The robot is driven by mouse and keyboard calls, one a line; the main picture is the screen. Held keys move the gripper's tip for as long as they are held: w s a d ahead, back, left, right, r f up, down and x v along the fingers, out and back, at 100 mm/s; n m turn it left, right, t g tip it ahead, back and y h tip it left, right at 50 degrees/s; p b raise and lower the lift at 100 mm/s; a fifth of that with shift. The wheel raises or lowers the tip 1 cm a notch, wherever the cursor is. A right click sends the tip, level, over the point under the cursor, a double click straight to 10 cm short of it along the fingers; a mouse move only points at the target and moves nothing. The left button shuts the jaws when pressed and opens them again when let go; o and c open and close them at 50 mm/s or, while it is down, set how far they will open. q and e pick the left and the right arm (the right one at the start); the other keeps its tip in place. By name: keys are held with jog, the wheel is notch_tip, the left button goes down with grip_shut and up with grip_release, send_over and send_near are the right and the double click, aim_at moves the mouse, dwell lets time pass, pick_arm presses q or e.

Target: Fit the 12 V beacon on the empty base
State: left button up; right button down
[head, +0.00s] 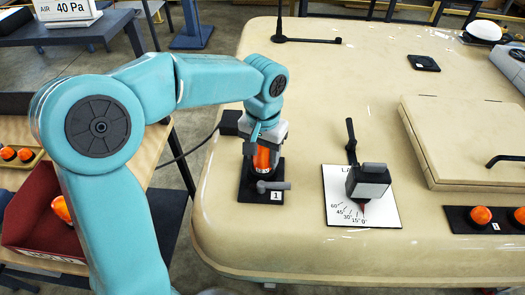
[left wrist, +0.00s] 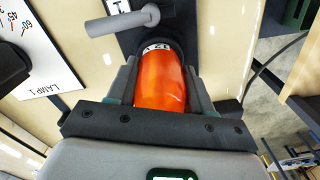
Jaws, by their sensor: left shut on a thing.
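The orange beacon (head: 262,160) is upright in my left gripper (head: 264,148), over the black base plate (head: 247,193) marked 1 on the beige roof panel. In the left wrist view the beacon (left wrist: 160,85) sits between both fingers, and its white label, partly cut off, seems to read 12 V. Its lower end meets a dark round part of the base (left wrist: 128,42); I cannot tell whether it is fully seated. A grey lever (head: 273,186) sticks out beside the beacon's foot. My right gripper is not in view.
A lamp gauge (head: 368,185) on a white angle card (head: 337,210) stands right of the base. Two orange beacons (head: 481,215) are on another black plate. A red bin (head: 40,222) holds an orange beacon; a tray (head: 22,163) holds more. A raised hatch (head: 470,140) lies at right.

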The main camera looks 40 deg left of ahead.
pick_arm(q)
jog(key=shift+w+f, duration=0.1)
jog(key=shift+f, duration=0.5)
jog(key=shift+s, duration=0.25)
jog(key=shift+w, duration=0.1)
jog(key=shift+w, duration=0.15)
jog(key=shift+s+b, duration=0.2)
jog(key=shift+b, duration=0.1)
jog(key=shift+w+f, duration=0.15)
jog(key=shift+f, duration=0.1)
